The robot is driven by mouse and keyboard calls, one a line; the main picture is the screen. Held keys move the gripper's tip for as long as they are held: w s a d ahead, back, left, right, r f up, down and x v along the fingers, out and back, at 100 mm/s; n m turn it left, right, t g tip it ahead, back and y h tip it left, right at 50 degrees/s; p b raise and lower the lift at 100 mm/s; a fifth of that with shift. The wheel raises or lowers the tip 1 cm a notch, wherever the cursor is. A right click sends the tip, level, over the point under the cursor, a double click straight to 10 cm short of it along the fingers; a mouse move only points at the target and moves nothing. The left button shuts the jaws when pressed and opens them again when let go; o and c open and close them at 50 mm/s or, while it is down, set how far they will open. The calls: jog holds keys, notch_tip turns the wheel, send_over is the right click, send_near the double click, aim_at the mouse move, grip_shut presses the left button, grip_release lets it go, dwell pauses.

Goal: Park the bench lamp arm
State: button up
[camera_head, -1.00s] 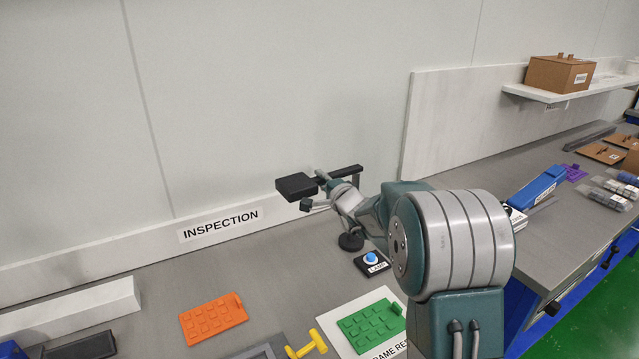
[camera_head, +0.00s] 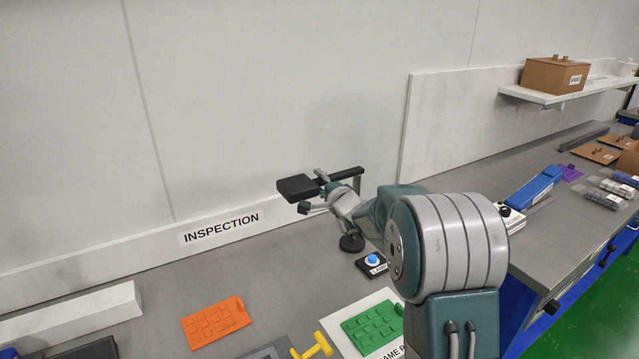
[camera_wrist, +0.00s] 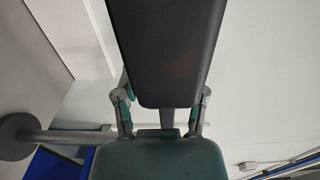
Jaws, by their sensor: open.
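The bench lamp has a dark, flat rectangular head (camera_head: 297,187) on a dark horizontal arm (camera_head: 346,172). Its round dark base (camera_head: 351,242) stands on the bench near the wall. My gripper (camera_head: 314,193) is at the lamp, right beside the head and below the arm, partly hidden by my own arm. In the wrist view the dark lamp head (camera_wrist: 166,50) fills the upper middle, and the open fingers of my gripper (camera_wrist: 160,103) lie to either side of its near end. I cannot tell whether they touch it.
A blue button (camera_head: 372,258) labelled LAMP is in front of the base. An orange tray (camera_head: 216,323), a yellow handle (camera_head: 318,344) and a green tray (camera_head: 372,326) lie nearer on the bench. A shelf (camera_head: 545,97) with a cardboard box (camera_head: 553,76) is at right.

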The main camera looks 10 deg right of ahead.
jog(key=shift+s+d+r, duration=0.1)
jog(key=shift+s+d, duration=0.05)
jog(key=shift+s, duration=0.05)
jog(key=v, duration=1.1)
jog(key=shift+s, duration=0.2)
